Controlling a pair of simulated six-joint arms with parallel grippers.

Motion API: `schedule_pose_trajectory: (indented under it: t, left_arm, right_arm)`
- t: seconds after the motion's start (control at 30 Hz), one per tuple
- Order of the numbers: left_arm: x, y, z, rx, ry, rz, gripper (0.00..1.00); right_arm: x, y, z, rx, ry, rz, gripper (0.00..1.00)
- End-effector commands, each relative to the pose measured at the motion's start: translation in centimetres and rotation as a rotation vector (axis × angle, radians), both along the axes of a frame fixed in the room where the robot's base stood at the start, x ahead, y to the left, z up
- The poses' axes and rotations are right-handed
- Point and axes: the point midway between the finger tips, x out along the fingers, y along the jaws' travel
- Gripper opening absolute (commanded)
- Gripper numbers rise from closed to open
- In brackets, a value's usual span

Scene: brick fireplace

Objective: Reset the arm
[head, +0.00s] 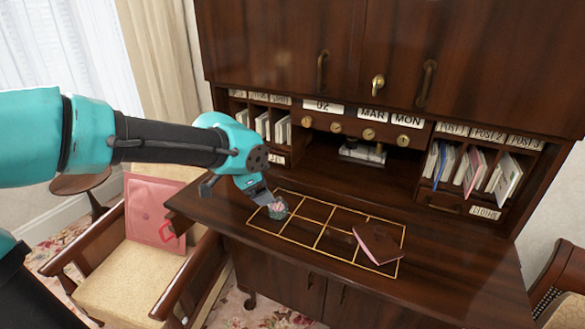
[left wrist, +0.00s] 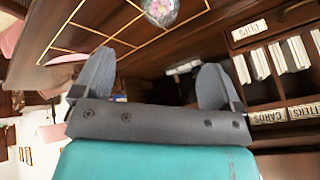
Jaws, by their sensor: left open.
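My left arm reaches in from the left in the head view, over the writing desk (head: 460,262). My left gripper (head: 262,195) is near the left end of the gold grid (head: 320,234) marked on the desk. In the left wrist view its two fingers (left wrist: 156,78) are spread wide, with nothing between them. A small round glass-like ball (head: 278,208) with a pink and green inside lies on the grid, just past the fingertips. It also shows at the top of the left wrist view (left wrist: 160,10). My right gripper is not in view.
A pink flat item (head: 377,243) lies on the grid's right side. Pigeonholes with letters (head: 450,165) stand left and right at the back. A chair with a pink square item (head: 155,212) stands at left. The desk's right side is clear.

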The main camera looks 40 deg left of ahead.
Motion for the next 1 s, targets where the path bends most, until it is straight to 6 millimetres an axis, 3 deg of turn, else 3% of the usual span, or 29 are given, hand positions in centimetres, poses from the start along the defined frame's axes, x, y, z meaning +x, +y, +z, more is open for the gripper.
schedule_pose_trajectory:
  t: [0.37,1.0]
  left_arm:
    - [0.7,0.0,-1.2,0.000,0.004,0.001,0.91]
    - [5.1,0.0,-8.7,0.001,0.005,0.002,0.91]
  right_arm:
    - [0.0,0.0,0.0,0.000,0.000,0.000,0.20]
    - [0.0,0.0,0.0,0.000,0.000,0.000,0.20]
